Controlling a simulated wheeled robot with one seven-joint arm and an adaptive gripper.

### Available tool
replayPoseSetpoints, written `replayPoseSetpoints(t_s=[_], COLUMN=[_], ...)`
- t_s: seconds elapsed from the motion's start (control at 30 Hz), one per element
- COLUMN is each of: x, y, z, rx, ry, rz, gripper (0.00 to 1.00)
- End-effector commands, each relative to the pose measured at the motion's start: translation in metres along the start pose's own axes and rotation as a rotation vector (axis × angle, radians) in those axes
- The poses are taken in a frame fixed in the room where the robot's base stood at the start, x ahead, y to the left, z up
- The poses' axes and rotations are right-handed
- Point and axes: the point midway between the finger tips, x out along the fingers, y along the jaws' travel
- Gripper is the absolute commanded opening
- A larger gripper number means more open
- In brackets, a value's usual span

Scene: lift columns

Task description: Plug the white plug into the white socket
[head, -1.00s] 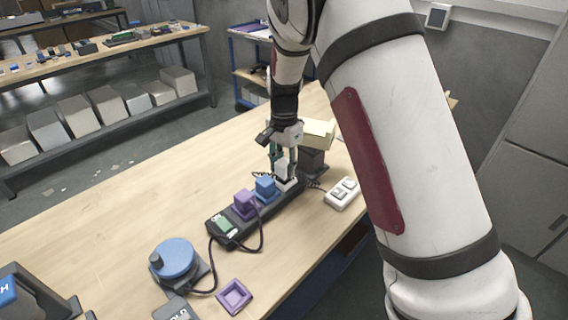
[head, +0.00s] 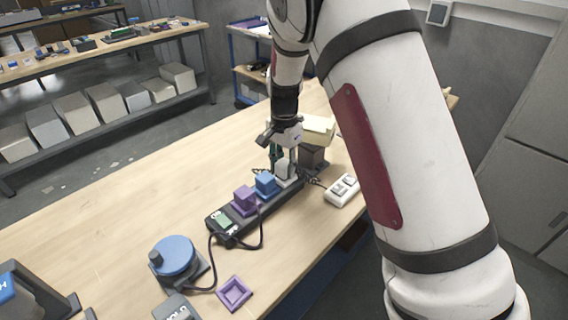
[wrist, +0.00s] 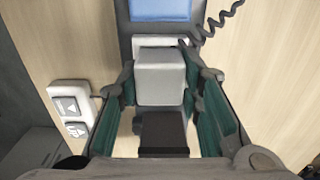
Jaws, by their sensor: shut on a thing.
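The white plug (wrist: 160,78) is a pale block between the two green-padded fingers of my gripper (wrist: 162,105) in the wrist view. In the head view the plug (head: 283,170) sits at the far end of the black power strip (head: 238,232), upright and low over the white socket. A pale rim of the white socket (wrist: 150,41) shows past the plug in the wrist view. The plug and my fingers hide most of the socket, and I cannot tell whether the plug is fully seated. My gripper (head: 284,160) is shut on the plug.
A blue plug (head: 265,184) and a purple plug (head: 245,199) stand on the same strip. A white two-button box (head: 342,189) lies to the right. A dark block with a cream top (head: 318,128) stands behind. A blue dial (head: 174,255) and purple tray (head: 234,293) are nearer.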

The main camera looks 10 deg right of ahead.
Motion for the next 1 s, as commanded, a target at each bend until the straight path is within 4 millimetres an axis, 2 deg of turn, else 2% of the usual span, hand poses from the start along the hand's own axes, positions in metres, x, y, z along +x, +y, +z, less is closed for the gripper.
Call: replayPoseSetpoints(t_s=[0.27,0.3,0.4,0.63,0.67,0.7,1.0], x=[0.0009,0.0008,0.0007,0.0009,0.0011,0.0011,0.0004], y=[-0.0002,-0.0003,-0.0004,-0.0002,-0.0001,-0.0001,-0.0001], z=[-0.0002,-0.0002,-0.0003,-0.0002,-0.0001,-0.0001,-0.0001], rx=[0.000,0.000,0.000,0.000,0.000,0.000,0.000], ry=[0.000,0.001,0.001,0.000,0.000,0.000,0.000], rz=[-0.001,-0.001,-0.001,-0.001,-0.001,0.000,-0.001], gripper=[0.08,0.35,0.56,0.56,0.63,0.65,0.65])
